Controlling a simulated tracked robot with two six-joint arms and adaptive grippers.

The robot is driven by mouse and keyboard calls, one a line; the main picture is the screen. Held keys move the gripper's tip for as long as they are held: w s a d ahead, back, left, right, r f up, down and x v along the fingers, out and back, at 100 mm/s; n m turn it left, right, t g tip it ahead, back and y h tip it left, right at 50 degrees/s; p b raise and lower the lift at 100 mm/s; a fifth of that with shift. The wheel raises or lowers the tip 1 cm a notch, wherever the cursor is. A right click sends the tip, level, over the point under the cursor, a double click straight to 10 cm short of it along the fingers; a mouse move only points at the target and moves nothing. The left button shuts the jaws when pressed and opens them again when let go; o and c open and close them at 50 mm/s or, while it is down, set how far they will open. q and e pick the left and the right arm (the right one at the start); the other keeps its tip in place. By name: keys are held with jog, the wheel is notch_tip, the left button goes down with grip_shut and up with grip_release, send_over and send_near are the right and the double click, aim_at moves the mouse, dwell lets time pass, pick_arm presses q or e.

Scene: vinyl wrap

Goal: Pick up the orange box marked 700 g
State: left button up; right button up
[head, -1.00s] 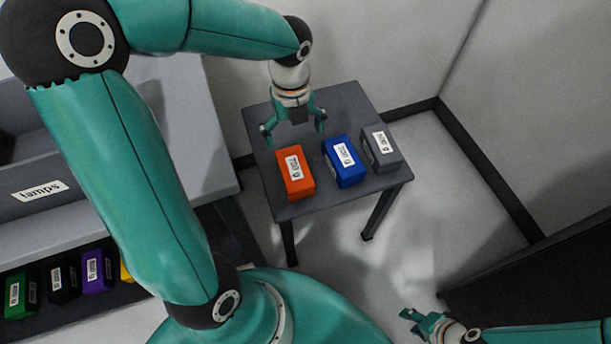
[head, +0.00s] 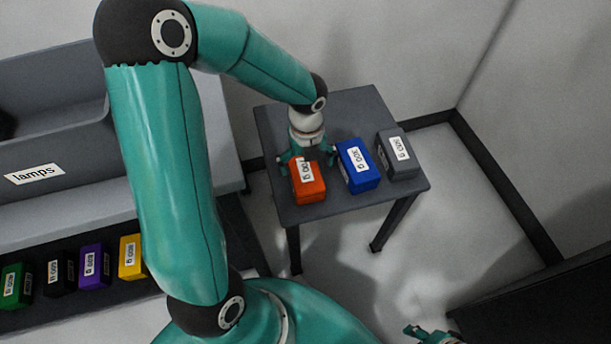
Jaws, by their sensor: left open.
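The orange box (head: 308,189) sits on the small dark table (head: 350,108), at its front left, with a white label on top that is partly covered. My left gripper (head: 308,166) is open and low over the back part of the orange box, its fingers at either side. I cannot tell whether a finger touches the box. My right gripper (head: 418,333) shows only in part at the bottom edge, well away from the table.
A blue box (head: 358,168) stands close to the right of the orange box, with a grey box (head: 400,157) beyond it. At left are a shelf with several coloured boxes and a bin (head: 75,190) labelled "lamps". The table's back is clear.

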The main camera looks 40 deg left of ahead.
aim_at(305, 169)
pick_arm(q)
jog(key=f, duration=0.2)
jog(key=f+b, duration=0.1)
jog(key=f, duration=0.1)
jog(key=shift+s+a+f+b, duration=0.1)
jog(key=shift+a+f+b, duration=0.1)
jog(key=shift+f+b, duration=0.1)
jog(key=shift+c, duration=0.3)
jog(key=c, duration=1.6)
jog(key=shift+c, duration=1)
jog(key=shift+r, duration=0.25)
